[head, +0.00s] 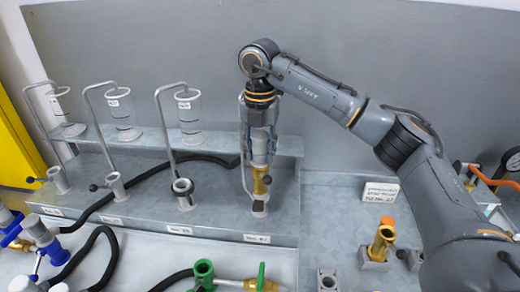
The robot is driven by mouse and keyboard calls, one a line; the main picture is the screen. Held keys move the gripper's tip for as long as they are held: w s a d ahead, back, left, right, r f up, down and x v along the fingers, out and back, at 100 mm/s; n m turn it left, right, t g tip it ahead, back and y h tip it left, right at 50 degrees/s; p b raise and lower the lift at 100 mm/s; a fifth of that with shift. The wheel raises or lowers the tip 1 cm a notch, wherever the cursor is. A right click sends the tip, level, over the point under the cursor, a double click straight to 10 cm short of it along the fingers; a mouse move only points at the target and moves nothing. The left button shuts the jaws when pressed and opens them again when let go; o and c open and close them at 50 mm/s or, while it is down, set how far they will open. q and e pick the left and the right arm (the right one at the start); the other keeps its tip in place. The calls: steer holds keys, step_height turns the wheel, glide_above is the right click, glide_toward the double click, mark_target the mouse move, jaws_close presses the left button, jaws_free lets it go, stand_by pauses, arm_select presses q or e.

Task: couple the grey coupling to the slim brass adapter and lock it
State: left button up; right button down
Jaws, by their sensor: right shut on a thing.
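My right gripper (262,143) reaches down from above at the right-hand station of the rear bench. It is shut on a pale grey cylindrical piece (262,158), which looks like the grey coupling. Directly below it is a slim brass piece (260,182), upright and in line with it, which looks like the brass adapter. The two seem to meet, but I cannot tell whether they are joined or locked. The brass piece stands over a small grey socket with a dark knob (259,207). The fingers partly hide the grey piece. My left gripper is not in view.
Several bent metal pipes and clear cylinders (188,108) stand left of the gripper. A black hose (150,172) crosses behind. A wider brass fitting (382,241) sits in a holder at right. Green-handled (261,275) and blue-handled (40,232) fittings lie in front.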

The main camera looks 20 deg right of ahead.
steer(key=c, duration=0.8)
jaws_free()
steer(key=shift+f, duration=0.1)
step_height(320, 180, up, 10)
steer(key=p, duration=0.7)
